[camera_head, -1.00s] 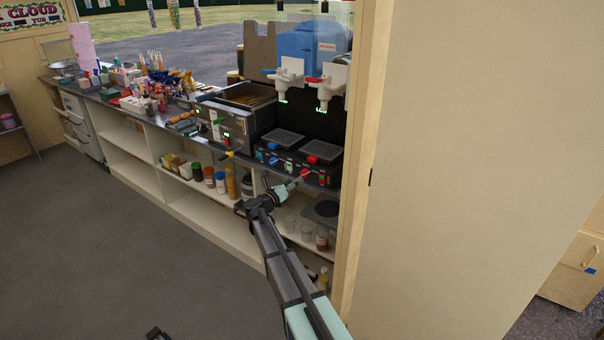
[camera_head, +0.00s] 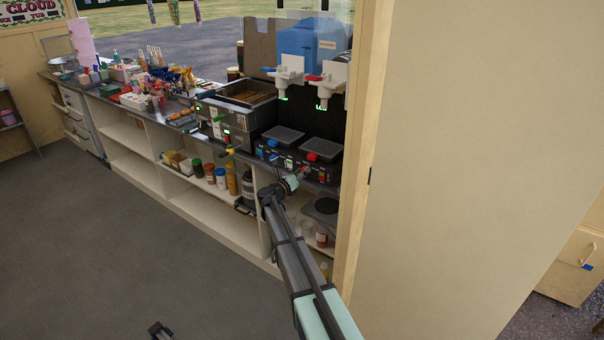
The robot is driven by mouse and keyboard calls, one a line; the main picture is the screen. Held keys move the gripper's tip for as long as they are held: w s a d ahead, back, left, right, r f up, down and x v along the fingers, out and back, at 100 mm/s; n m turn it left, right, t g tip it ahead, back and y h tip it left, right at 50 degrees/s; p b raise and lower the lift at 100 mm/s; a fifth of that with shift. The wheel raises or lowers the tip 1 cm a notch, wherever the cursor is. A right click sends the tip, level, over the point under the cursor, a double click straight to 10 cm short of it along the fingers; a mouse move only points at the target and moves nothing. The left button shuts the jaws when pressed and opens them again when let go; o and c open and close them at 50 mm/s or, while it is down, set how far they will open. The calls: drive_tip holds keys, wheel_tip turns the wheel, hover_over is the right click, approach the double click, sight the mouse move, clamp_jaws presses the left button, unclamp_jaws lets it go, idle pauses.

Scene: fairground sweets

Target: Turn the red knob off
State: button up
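A black two-part appliance (camera_head: 268,152) stands on the counter near the wooden post, with blue controls on its left front and red ones on its right. The red knob (camera_head: 305,169) shows as a small red spot on the right front, partly hidden by my gripper (camera_head: 299,175). My gripper reaches up from below and its tips are at or very near the knob; I cannot tell whether they touch. The fingers are too small to show whether they are open or shut. The knob's angle cannot be made out.
Two white taps, one with a blue lever (camera_head: 287,73) and one with a red lever (camera_head: 323,79), hang above the appliance. A metal fryer-like unit (camera_head: 234,112) stands to its left. A wooden post (camera_head: 362,150) rises close on the right. The floor (camera_head: 120,235) is clear.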

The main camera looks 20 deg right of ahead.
drive_tip(key=shift+n, duration=0.3)
drive_tip(key=n+p, duration=0.9)
drive_tip(key=n, duration=1.4)
drive_tip(key=shift+f+p, duration=0.15)
drive_tip(key=shift+p, duration=0.15)
drive_tip(key=shift+n, duration=0.3)
drive_tip(key=o, duration=1.2)
drive_tip(key=shift+d+f, duration=0.1)
drive_tip(key=shift+c, duration=0.2)
drive_tip(key=v, duration=1.2)
